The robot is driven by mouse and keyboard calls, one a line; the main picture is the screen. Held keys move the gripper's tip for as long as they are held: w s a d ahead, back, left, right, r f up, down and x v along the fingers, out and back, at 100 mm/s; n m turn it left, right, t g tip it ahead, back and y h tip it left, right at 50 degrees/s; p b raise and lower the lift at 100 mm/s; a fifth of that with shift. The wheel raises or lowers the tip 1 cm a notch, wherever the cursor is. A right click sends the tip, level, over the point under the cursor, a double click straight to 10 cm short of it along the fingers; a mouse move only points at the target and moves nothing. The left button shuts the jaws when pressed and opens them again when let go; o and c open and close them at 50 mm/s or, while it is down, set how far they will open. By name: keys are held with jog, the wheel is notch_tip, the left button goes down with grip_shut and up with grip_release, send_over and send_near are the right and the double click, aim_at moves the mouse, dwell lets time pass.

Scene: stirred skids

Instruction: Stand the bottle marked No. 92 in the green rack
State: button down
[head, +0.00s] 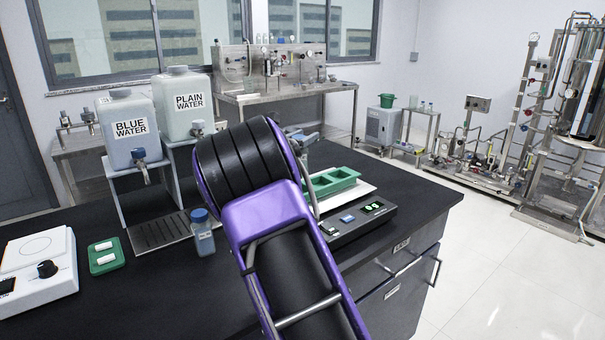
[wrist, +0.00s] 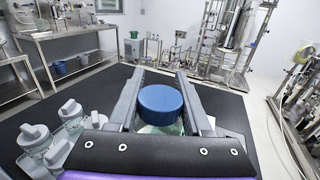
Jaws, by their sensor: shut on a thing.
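My gripper (wrist: 160,78) is shut on a blue-capped bottle (wrist: 160,104) in the wrist view, with one grey finger on each side of the cap. The bottle's number cannot be read, and its body is mostly hidden below the cap. In the head view, part of my gripper (head: 301,140) shows behind my purple and black arm, and the held bottle is hidden there. A green rack (head: 332,181) with open compartments is on the bench, just right of my arm and partly hidden by it. Another blue-capped bottle (head: 203,234) stands left of my arm; its label is unreadable.
Water containers marked BLUE WATER (head: 130,130) and PLAIN WATER (head: 186,105) stand at the back left above a drip tray (head: 160,233). A white stirrer (head: 38,262) and a small green tray (head: 106,265) with white bars are at left. A black device (head: 362,222) with green digits is near the rack.

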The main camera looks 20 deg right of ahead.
aim_at(304, 156)
jog(key=shift+f+b, duration=0.4)
jog(key=shift+f, duration=2.65)
jog(key=shift+f, duration=0.15)
jog(key=shift+c, duration=1.7)
grip_release()
jog(key=shift+r, duration=0.2)
jog(key=v, duration=1.2)
